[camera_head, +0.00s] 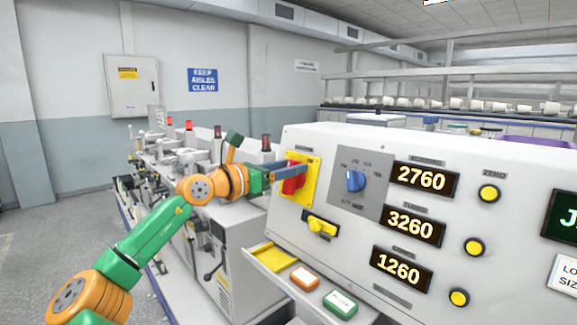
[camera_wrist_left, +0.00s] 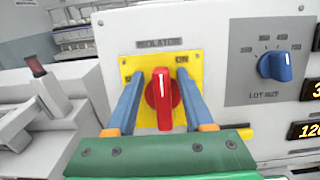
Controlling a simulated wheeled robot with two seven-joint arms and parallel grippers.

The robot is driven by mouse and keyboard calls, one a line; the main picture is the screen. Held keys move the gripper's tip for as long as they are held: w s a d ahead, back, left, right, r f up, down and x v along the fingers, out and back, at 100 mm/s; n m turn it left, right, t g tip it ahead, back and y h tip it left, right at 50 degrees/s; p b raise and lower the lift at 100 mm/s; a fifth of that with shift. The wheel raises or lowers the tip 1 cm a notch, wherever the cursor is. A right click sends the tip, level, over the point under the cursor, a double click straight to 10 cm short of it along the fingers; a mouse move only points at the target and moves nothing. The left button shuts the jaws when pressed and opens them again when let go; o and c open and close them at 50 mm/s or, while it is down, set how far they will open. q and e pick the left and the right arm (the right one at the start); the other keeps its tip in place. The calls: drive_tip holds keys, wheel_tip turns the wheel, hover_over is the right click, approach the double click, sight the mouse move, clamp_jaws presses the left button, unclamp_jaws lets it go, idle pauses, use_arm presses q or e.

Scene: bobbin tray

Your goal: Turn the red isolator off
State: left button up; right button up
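The red isolator (camera_head: 290,184) is a rotary knob on a yellow plate (camera_head: 311,187) at the left end of the white panel. In the left wrist view the red isolator (camera_wrist_left: 163,100) has its grip bar upright with a pale line along it. "ON" is printed at the plate's upper right; the marking at upper left is mostly hidden by a finger. My left gripper (camera_head: 291,172) is at the plate. In the left wrist view the left gripper (camera_wrist_left: 161,78) is open, one blue finger on each side of the knob, with gaps showing. My right gripper is not in view.
A blue rotary switch (camera_head: 356,181) sits right of the isolator, and a yellow handle (camera_head: 322,227) below it. Lit displays (camera_head: 424,179) and yellow buttons (camera_head: 489,193) are further right. A ledge with coloured blocks (camera_head: 304,277) juts out beneath. Machinery (camera_head: 170,150) stands behind my arm.

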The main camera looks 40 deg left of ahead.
use_arm(q)
drive_tip(key=shift+s+d, duration=0.1)
drive_tip(key=c, duration=0.7)
drive_tip(key=shift+r+n, duration=0.1)
drive_tip(key=shift+n, duration=0.2)
drive_tip(key=shift+a+n+y+p, duration=0.25)
drive_tip(key=shift+n+y+p, duration=0.2)
drive_tip(key=shift+n, duration=0.75)
drive_tip(key=shift+a+n+y, duration=0.15)
drive_tip(key=shift+n+y, duration=0.2)
drive_tip(key=shift+n, duration=0.75)
drive_tip(key=shift+s+a+f+n+g+y+b, duration=0.1)
drive_tip(key=shift+a+f+n+g+y+b, duration=0.25)
drive_tip(key=shift+n, duration=2.1)
drive_tip(key=shift+a+f+n+g+y+b, duration=0.2)
drive_tip(key=shift+f+n+g+y, duration=0.35)
drive_tip(key=shift+n, duration=1.95)
drive_tip(key=shift+s+a+f+n+g+y+b, duration=0.1)
drive_tip(key=shift+a+f+n+g+y+b, duration=0.3)
drive_tip(key=shift+n, duration=2.05)
drive_tip(key=shift+d, duration=0.15)
